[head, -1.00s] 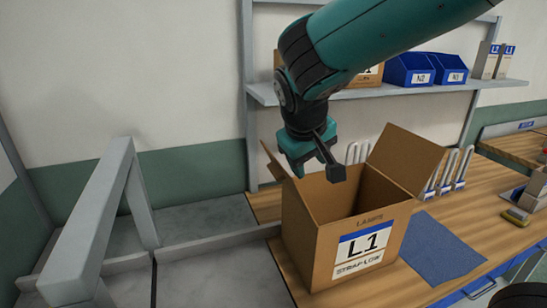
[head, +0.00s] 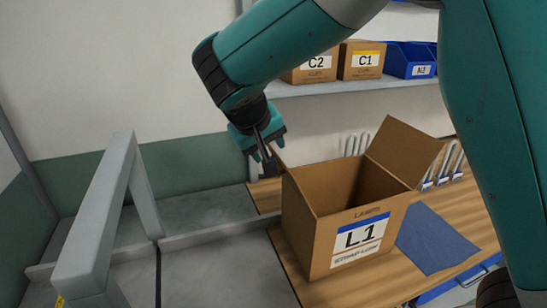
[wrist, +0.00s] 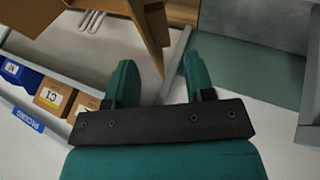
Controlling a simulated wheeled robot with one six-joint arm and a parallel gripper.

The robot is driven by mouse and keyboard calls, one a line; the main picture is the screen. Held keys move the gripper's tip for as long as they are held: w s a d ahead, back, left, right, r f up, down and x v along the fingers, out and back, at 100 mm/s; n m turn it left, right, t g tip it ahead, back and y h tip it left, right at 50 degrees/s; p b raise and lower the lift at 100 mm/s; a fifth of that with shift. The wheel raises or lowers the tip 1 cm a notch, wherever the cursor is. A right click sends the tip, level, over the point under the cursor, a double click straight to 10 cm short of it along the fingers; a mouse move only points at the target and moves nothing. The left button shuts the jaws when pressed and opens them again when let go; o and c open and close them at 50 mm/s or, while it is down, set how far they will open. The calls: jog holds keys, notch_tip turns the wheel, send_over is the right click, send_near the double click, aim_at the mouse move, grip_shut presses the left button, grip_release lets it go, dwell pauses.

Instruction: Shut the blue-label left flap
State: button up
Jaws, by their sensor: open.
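Only a brown sliver of the left flap (head: 279,157) shows at the box's upper left, mostly hidden by my gripper. My gripper (head: 260,146) is open and empty, just outside the box's left side at about flap height. In the wrist view a cardboard flap (wrist: 152,32) extends toward the space between my spread fingers (wrist: 160,78); whether they touch it I cannot tell.
A blue mat (head: 435,240) lies right of the box, with white looped holders (head: 357,143) behind. A shelf (head: 320,84) above carries small cartons and blue bins. A grey metal frame (head: 95,220) stands at left.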

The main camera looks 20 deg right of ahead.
jog(key=p+x, duration=0.1)
jog(key=x, duration=0.5)
jog(key=shift+w+d+f, duration=0.1)
jog(key=shift+f, duration=0.15)
jog(key=shift+c, duration=0.2)
grip_shut()
